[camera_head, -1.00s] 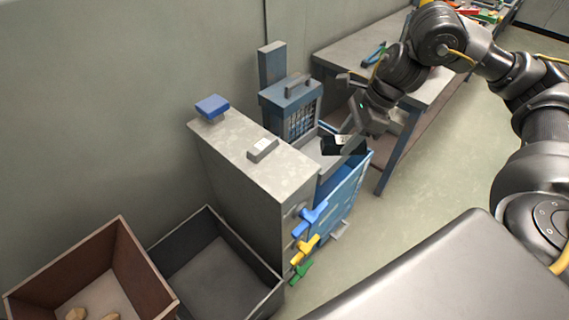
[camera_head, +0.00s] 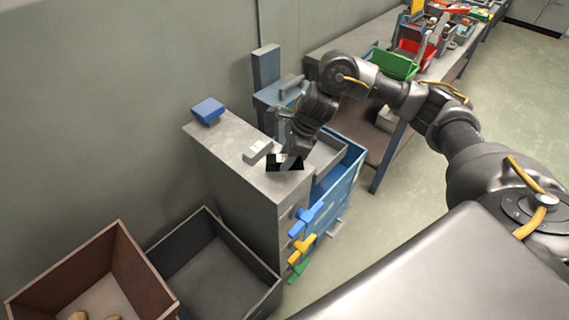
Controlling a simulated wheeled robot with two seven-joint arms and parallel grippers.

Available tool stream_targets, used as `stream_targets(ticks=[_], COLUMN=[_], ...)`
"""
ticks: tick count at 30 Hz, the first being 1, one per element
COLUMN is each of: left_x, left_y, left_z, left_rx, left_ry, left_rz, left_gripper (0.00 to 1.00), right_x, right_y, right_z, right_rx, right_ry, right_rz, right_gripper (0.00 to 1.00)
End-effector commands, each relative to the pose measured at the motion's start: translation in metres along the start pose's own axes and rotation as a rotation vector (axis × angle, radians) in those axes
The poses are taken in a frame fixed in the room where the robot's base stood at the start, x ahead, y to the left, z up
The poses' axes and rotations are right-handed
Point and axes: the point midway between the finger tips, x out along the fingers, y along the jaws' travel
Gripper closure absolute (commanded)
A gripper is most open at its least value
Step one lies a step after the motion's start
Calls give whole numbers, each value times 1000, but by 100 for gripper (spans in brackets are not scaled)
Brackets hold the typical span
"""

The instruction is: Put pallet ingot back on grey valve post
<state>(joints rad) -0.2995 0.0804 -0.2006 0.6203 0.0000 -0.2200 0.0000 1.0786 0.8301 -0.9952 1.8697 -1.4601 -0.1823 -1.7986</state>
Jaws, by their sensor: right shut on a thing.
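My right gripper (camera_head: 285,160) reaches in from the right and points down, just above the right part of the grey cabinet's top. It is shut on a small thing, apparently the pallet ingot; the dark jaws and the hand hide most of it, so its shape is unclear. The grey cabinet (camera_head: 233,180) has blue, yellow and green valve handles on its front; it seems to be the grey valve post. A small grey block with a pale top (camera_head: 257,150) stands on the cabinet top, just left of the gripper. My left gripper is not in view.
A blue block (camera_head: 208,109) stands at the cabinet's back left corner. A dark open bin (camera_head: 215,265) and a brown box (camera_head: 125,262) are at lower left. A workbench stands behind.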

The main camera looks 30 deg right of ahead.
Motion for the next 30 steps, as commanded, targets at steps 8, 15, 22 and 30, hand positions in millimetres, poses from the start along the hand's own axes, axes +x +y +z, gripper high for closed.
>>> stream_targets(ticks=[8,15,22,30], left_x=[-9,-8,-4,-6], left_y=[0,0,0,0], left_z=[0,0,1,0], left_rx=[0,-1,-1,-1], left_ry=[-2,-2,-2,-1], left_rz=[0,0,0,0], left_gripper=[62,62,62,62], right_x=[31,36,40,38], right_y=[0,-1,-1,-1], right_z=[-7,-9,-10,-10], right_rx=[4,1,1,1], right_ry=[-1,-1,-1,1], right_rz=[4,0,0,1], right_gripper=[97,97,97,39])
